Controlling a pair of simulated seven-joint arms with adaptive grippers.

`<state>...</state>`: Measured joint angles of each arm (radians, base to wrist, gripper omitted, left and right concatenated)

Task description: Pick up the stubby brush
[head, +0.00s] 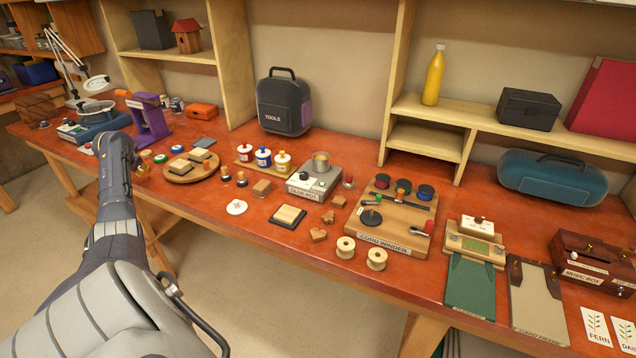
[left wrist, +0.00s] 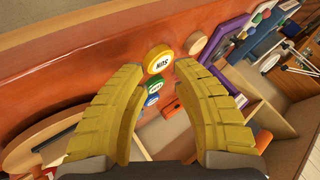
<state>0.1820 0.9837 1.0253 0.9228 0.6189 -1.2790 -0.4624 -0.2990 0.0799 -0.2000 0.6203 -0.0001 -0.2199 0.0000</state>
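I cannot pick out the stubby brush with certainty. Two short dark-and-pale upright pieces (head: 233,176) stand in front of the paint jars in the head view, too small to identify. My left gripper (head: 143,170) is at the table's front left, largely hidden behind my arm in the head view. In the left wrist view its yellow fingers (left wrist: 159,68) are apart with nothing held between them. My right gripper is not in view.
A round wooden board (head: 180,175) with blocks lies right of my left gripper. A purple stand (head: 149,120) is behind it. Three paint jars (head: 263,157), a glue pot (head: 316,182) and a cord winder (head: 395,238) stand along the red table. The front edge between has bare patches.

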